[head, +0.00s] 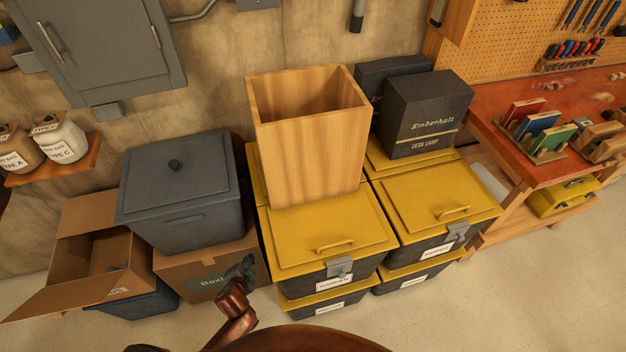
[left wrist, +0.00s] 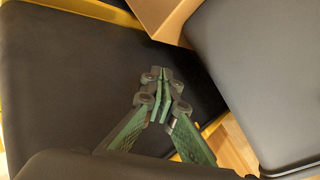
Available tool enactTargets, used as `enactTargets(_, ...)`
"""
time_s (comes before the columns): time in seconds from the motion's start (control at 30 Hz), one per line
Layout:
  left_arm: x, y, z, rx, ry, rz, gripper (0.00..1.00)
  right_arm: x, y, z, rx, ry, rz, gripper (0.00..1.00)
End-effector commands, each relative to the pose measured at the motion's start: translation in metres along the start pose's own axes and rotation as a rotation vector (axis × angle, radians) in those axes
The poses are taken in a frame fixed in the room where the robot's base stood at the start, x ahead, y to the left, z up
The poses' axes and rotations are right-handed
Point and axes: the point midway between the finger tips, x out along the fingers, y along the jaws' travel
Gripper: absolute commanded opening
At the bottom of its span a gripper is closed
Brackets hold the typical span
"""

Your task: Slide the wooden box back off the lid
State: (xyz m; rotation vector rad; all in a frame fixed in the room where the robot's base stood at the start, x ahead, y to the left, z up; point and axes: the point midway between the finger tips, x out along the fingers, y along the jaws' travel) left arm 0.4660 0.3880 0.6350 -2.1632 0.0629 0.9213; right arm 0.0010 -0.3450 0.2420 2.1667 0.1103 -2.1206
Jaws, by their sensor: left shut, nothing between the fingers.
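The tall, open-topped wooden box (head: 313,160) stands upright in the head view. Its base covers the back part of a yellow lid (head: 325,240) on a dark storage bin. The front part of that lid, with its yellow handle, is bare. My left gripper (head: 246,268) is low, in front of a cardboard box and left of the yellow-lidded bin, apart from the wooden box. In the left wrist view the green fingers of my left gripper (left wrist: 162,78) are together and empty, in front of a dark surface. My right gripper is not in view.
A black desk-lamp box (head: 425,115) stands on the yellow-lidded bins to the right. A grey lidded bin (head: 185,190) sits on a cardboard box (head: 205,270) to the left. An open carton (head: 75,285) is further left. A red-topped workbench (head: 500,105) is at right.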

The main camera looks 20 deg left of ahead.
Motion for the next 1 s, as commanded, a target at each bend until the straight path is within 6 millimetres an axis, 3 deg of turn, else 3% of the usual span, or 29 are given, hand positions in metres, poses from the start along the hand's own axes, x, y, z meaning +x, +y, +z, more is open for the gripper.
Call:
enactTargets(0.03, -0.011, -0.018, -0.019, 0.012, 0.03, -0.033, 0.0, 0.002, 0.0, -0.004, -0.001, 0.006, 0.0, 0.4)
enactTargets(0.2, -0.05, -0.066, -0.07, 0.038, 0.105, -0.132, 0.0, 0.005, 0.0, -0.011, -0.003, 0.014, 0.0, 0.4)
enactTargets(0.37, -0.089, -0.105, -0.111, 0.064, 0.176, -0.222, 0.0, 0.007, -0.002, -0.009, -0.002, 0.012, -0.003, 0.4)
enactTargets(0.5, -0.108, -0.126, -0.167, 0.209, 0.315, -0.321, 0.0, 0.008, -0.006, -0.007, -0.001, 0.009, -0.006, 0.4)
enactTargets(0.63, -0.121, -0.124, -0.217, 0.383, 0.456, -0.394, 0.0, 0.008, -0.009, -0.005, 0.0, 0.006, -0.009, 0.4)
enactTargets(0.8, -0.137, -0.107, -0.268, 0.599, 0.613, -0.46, 0.0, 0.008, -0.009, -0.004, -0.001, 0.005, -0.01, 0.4)
enactTargets(1.0, -0.146, -0.086, -0.298, 0.755, 0.717, -0.492, 0.0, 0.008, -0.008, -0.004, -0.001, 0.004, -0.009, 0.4)
